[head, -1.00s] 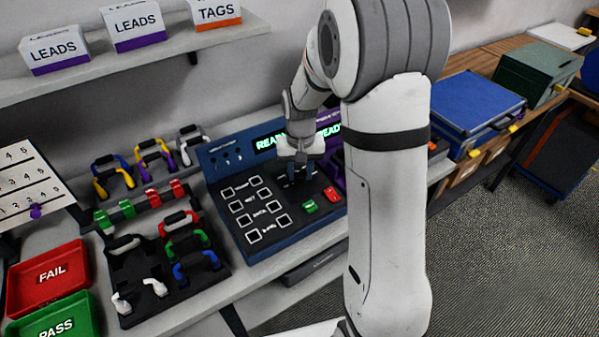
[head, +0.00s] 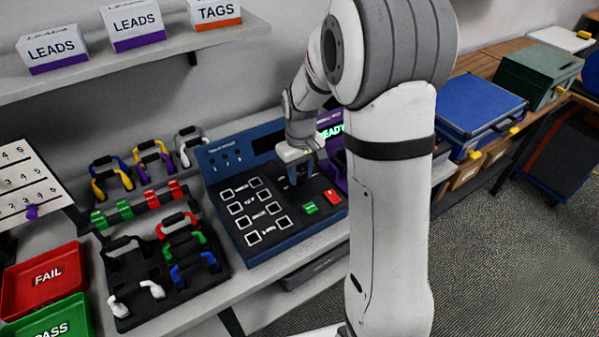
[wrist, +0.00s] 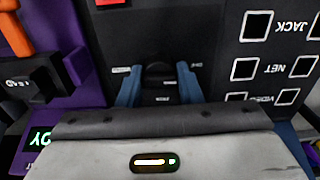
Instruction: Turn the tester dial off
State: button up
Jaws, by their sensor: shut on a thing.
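The blue tester (head: 225,177) stands on the bench with its display (head: 262,146) dark. Its panel carries labelled square sockets, a green button (head: 310,208) and a red button (head: 332,196). My gripper (head: 299,178) points down at the panel, right of the sockets. In the wrist view my gripper's blue fingers (wrist: 159,86) stand on both sides of the black tester dial (wrist: 158,72) and are shut on it. The dial's pointer and part of its markings are hidden. In the head view my gripper covers the dial.
A purple device (head: 331,121) with a lit READY display stands close on the tester's right. Black racks with coloured leads (head: 180,245) stand on the left. A red FAIL tray (head: 45,277) and a green PASS tray (head: 52,325) lie further left. A blue case (head: 480,105) is right of my arm.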

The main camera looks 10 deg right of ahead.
aim_at(301, 173)
jog(key=o, duration=1)
jog(key=shift+r, duration=3.95)
jog(key=shift+s, duration=0.1)
jog(key=s+r+m+t, duration=0.1)
jog(key=s, duration=0.6)
jog(key=s+r+m+t, duration=0.1)
jog(key=s, duration=0.6)
jog(key=s+r+m, duration=0.1)
jog(key=s+r, duration=0.1)
jog(key=s, duration=0.5)
jog(key=shift+s+m+t, duration=0.1)
jog(key=shift+m+t, duration=0.3)
